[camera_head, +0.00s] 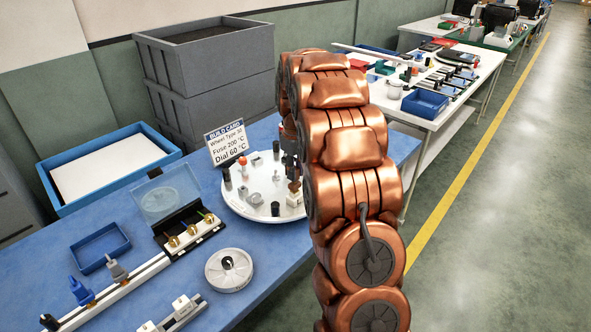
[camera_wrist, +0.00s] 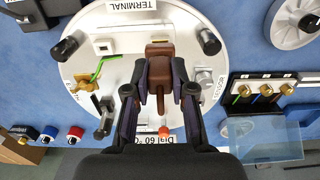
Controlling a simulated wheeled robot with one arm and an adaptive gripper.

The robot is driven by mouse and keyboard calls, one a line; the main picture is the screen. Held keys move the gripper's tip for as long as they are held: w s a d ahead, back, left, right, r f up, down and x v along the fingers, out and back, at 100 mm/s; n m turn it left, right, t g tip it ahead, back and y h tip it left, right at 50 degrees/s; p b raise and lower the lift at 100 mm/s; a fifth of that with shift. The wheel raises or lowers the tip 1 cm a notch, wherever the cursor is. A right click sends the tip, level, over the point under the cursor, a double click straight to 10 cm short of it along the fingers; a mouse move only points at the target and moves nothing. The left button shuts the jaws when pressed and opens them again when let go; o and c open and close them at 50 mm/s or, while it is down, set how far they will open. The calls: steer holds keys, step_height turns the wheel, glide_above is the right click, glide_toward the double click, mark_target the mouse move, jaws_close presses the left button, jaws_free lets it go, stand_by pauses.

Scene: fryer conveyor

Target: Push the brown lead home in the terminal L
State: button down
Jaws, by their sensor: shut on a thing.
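My gripper (camera_wrist: 160,88) is shut on a brown block-like piece, which looks like the brown lead (camera_wrist: 158,62), over the round white plate (camera_wrist: 88,118). Whether the brown piece touches the plate or sits in a socket cannot be told. A "TERMINAL" label (camera_wrist: 133,5) is at the plate's edge beyond it. A white block with a slot (camera_wrist: 103,46) is up and left of my gripper; no L mark is legible. In the head view the brown piece (camera_head: 295,186) shows beside my arm, which hides much of the gripper and the plate's right side.
A green lead (camera_wrist: 98,72), dark posts (camera_wrist: 66,48) and a grey fitting (camera_wrist: 204,78) stand around on the plate.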

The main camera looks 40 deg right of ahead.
steer(key=shift+f, duration=0.15)
steer(key=c, duration=0.9)
jaws_free()
steer(key=shift+r+p, duration=0.5)
steer(key=shift+r, duration=2.55)
steer(key=shift+r, duration=0.15)
step_height(320, 180, up, 12)
